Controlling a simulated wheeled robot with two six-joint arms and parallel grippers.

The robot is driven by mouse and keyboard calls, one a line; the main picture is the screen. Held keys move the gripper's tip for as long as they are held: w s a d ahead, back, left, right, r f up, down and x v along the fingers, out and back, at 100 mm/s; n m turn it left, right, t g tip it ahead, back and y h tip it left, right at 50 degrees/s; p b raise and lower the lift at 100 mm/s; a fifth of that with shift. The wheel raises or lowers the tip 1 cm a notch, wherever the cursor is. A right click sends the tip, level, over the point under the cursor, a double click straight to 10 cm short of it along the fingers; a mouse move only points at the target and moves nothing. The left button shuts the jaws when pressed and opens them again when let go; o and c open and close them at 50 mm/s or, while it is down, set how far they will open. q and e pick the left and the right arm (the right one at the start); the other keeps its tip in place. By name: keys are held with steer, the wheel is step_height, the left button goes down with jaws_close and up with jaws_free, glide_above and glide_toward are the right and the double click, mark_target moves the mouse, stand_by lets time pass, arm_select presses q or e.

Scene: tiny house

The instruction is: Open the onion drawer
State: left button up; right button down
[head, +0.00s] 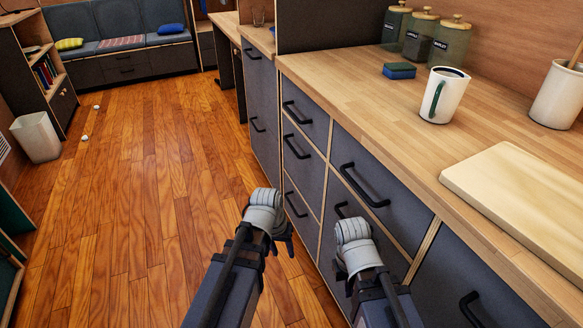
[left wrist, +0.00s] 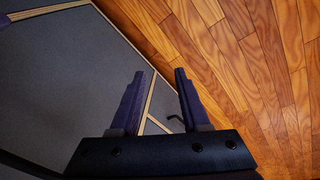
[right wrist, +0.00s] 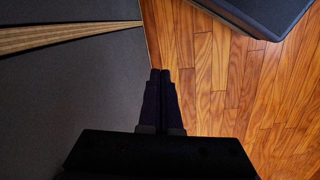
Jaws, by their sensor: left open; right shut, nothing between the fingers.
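Dark grey drawer fronts with black bar handles line the counter, all closed in the head view; no onion or label marks which is the onion drawer. The left column has an upper handle (head: 297,112), a middle handle (head: 297,146) and a lower handle (head: 295,205). A wider front to the right has its own handle (head: 362,186). My left gripper (left wrist: 160,73) is open and empty, low beside the fronts; a small dark handle end (left wrist: 175,118) shows between its fingers, apparently beyond them. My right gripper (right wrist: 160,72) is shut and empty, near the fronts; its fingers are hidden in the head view.
The wooden countertop (head: 350,75) holds a white mug (head: 444,98), a sponge (head: 399,71), canisters (head: 447,44) and a cutting board (head: 520,205). The wood floor (head: 150,200) to the left is mostly clear. A white bin (head: 37,138) stands at far left.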

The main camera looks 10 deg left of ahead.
arm_select(q)
steer(key=w+f+n+t+h+b, duration=0.1)
steer(key=w+f+t+h+b, duration=0.1)
steer(key=w+f+b, duration=0.4)
steer(key=n+t+h, duration=0.5)
steer(key=n+t, duration=0.5)
glide_toward(291, 146)
steer(key=w+d+f, duration=0.1)
steer(key=w, duration=0.1)
steer(key=shift+b+x, duration=0.35)
steer(key=shift+x, duration=3.7)
steer(key=shift+s, duration=0.1)
arm_select(e)
step_height(291, 146, down, 9)
arm_select(q)
jaws_close()
